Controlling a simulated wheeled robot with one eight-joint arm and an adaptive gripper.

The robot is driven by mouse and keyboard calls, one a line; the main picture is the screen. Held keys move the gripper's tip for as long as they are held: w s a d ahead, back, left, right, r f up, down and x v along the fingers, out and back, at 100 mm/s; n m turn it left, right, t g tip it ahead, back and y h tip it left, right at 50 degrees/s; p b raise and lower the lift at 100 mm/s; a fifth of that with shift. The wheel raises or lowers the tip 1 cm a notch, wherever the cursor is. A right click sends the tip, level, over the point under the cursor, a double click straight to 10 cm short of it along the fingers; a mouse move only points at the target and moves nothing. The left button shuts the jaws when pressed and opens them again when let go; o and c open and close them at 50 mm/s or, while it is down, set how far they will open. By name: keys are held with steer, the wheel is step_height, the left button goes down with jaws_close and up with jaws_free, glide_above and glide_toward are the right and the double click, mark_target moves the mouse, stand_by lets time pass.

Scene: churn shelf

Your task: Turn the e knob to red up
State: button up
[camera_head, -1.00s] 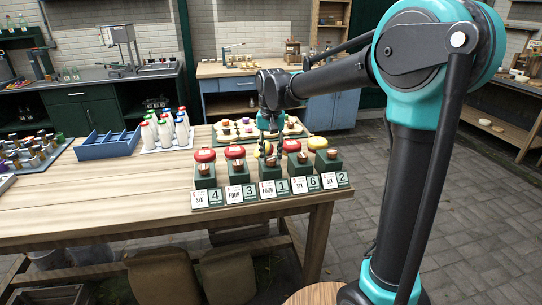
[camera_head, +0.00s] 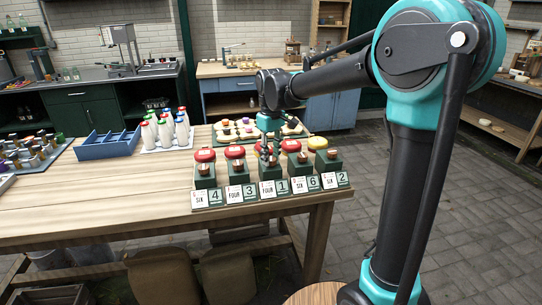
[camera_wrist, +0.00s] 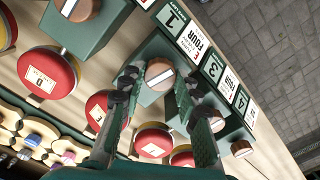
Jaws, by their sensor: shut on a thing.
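My gripper (camera_head: 268,159) reaches down over the middle of a row of green boxes on the wooden table. In the wrist view its fingers (camera_wrist: 158,80) stand on both sides of a round copper-brown knob (camera_wrist: 160,74) with a white stripe, shut on it. This knob sits on the middle green box (camera_wrist: 152,48), beside a card reading "FOUR" and "1". In the head view the knob (camera_head: 267,173) shows under the fingers. Behind it, the red-and-yellow round cap is partly covered by the fingers. The small letters on the cards are too small to read surely.
Similar boxes with knobs stand close on both sides, such as the left neighbour (camera_head: 236,177) and right neighbour (camera_head: 301,170). Number cards line the table's front edge. Behind are a tray of bottles (camera_head: 164,149), a blue crate (camera_head: 108,154) and a board with small round pieces.

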mark_target(272, 159)
steer(key=shift+n, duration=1.1)
steer(key=o, duration=1.2)
steer(key=shift+c, duration=0.2)
step_height(272, 159, up, 12)
steer(key=shift+d+f, duration=0.1)
